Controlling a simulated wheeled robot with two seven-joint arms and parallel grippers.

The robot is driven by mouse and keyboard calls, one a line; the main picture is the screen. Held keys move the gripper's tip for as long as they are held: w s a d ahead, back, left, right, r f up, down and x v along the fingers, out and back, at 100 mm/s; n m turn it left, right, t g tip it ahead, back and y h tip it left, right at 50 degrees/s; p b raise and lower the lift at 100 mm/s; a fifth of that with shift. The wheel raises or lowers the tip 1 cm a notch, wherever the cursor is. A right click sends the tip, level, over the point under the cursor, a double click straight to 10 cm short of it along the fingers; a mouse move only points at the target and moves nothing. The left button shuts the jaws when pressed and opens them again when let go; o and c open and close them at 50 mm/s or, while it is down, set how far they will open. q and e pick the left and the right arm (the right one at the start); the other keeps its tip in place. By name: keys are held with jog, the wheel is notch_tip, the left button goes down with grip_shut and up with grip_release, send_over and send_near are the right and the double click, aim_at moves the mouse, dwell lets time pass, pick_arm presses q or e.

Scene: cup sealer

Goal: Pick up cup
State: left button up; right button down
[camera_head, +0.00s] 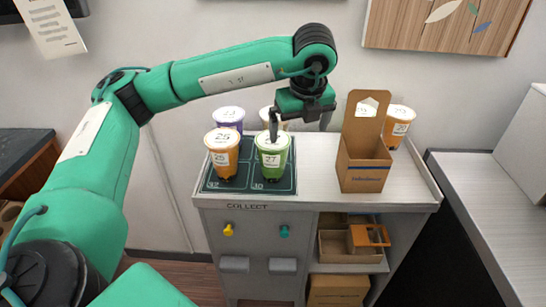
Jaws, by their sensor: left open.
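Several lidded cups stand on the dark tray (207,187) at the left of the counter. A green cup marked 27 (272,163) is at the front right of the tray, and an orange cup marked 25 (222,160) stands to its left. A purple cup (229,116) is behind, and another cup (267,112) is partly hidden behind my gripper. My left gripper (300,125) is open and points down. One finger overlaps the green cup's lid in the picture; the other is to the right. I cannot tell whether it touches. My right gripper is not in view.
A brown cardboard carrier (364,165) stands right of the tray, with an orange cup (398,123) behind it. Boxes (342,246) sit on shelves below. Counter (318,178) is bare between tray and carrier.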

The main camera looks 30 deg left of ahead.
pick_arm(q)
jog(key=shift+n+y, duration=0.8)
jog(key=shift+y, duration=0.1)
jog(key=a, duration=0.1)
jog(key=a+r, duration=0.1)
jog(key=a, duration=0.2)
jog(key=shift+w+a+r, duration=0.1)
jog(key=shift+a+r, duration=0.1)
jog(key=shift+r, duration=0.1)
send_over(273, 160)
jog(key=w, duration=0.3)
jog(key=f, duration=0.6)
jog(key=shift+a+f, duration=0.1)
jog(key=shift+a, duration=0.25)
jog(key=shift+a+f, duration=0.1)
jog(key=shift+f, duration=0.15)
jog(key=shift+a+f+p, duration=0.3)
jog(key=shift+f+p, duration=0.2)
jog(key=shift+p, duration=0.05)
jog(key=p+x, duration=0.1)
jog(key=x, duration=0.2)
jog(key=shift+a+f, duration=0.25)
jog(key=shift+w+f, duration=0.1)
jog(key=shift+f, duration=0.2)
jog(key=c, duration=1.2)
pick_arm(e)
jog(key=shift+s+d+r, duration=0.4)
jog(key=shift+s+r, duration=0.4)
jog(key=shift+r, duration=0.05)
